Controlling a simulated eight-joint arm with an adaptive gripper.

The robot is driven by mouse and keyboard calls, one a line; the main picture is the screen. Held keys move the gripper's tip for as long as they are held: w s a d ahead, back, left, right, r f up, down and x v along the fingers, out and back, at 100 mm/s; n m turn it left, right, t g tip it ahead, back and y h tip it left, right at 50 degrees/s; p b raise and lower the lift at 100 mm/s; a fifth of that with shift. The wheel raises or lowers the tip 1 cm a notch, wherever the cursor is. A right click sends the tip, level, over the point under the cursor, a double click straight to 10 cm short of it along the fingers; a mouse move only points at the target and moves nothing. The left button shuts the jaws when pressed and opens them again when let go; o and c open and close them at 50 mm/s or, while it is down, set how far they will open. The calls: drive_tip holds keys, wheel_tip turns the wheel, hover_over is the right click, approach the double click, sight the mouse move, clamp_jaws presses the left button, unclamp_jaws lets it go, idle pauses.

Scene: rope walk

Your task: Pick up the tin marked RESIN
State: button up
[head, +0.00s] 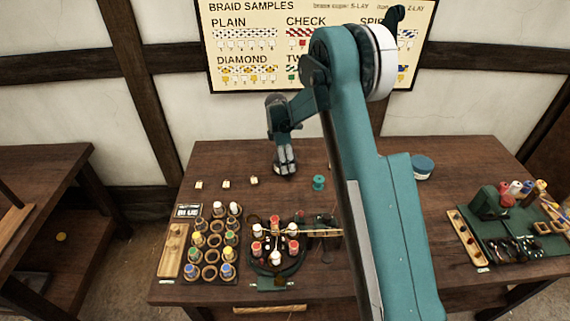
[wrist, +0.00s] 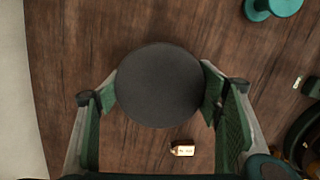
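A round tin with a plain dark grey lid (wrist: 158,84) sits between the fingers of my gripper (wrist: 159,88) in the wrist view. One green-padded finger is on each side, very close to its rim; I cannot tell if they touch it. No lettering shows on the lid and its side is hidden. In the head view my gripper (head: 286,168) points down at the far middle of the table, over this dark tin. A small tag (wrist: 183,150) lies near the tin; its writing is too small to read.
A teal spool (head: 319,183) stands right of my gripper. A blue-lidded tin (head: 423,165) is farther right, beyond my arm. Small tags (head: 226,182) lie to the left. Bobbins (head: 217,240) and a round braiding stand (head: 276,262) fill the front.

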drive_tip(key=shift+c, duration=0.8)
drive_tip(key=shift+r+p, duration=0.35)
drive_tip(key=shift+r, duration=4.65)
